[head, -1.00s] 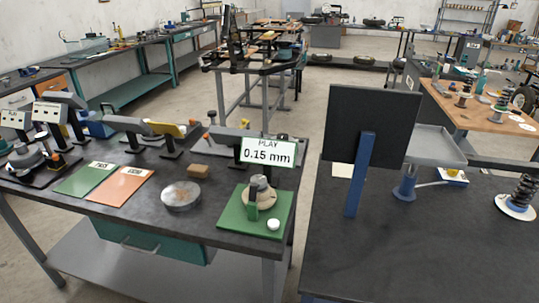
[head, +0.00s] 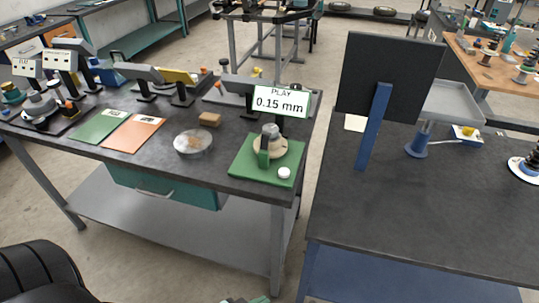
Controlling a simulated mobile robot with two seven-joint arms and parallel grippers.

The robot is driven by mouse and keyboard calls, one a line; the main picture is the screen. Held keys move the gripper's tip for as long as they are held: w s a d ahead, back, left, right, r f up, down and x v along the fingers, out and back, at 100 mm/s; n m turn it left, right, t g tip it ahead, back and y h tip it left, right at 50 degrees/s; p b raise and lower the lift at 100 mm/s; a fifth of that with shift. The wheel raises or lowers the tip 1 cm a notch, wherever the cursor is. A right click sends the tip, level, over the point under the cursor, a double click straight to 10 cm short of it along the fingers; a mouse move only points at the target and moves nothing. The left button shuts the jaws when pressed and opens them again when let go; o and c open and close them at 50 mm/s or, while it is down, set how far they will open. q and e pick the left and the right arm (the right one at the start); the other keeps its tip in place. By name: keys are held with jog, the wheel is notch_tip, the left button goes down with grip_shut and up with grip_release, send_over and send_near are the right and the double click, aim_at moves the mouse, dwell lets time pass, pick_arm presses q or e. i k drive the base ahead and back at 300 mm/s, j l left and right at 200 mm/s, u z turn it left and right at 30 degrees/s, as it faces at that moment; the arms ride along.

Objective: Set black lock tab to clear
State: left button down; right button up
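I cannot make out a black lock tab in the head view. A coil-spring unit with a white base (head: 525,170) is cut by the right edge on the right bench. Neither of my grippers can be made out.
Green (head: 100,127) and orange (head: 133,134) mats, a round metal dish (head: 193,143) and a brown block (head: 210,119) lie on the left bench. A dark panel (head: 388,75) stands on the right bench, whose front is bare. A gap separates the benches.

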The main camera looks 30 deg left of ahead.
aim_at(264, 144)
jog(key=j+z, duration=0.15)
jog(key=j, duration=1.7)
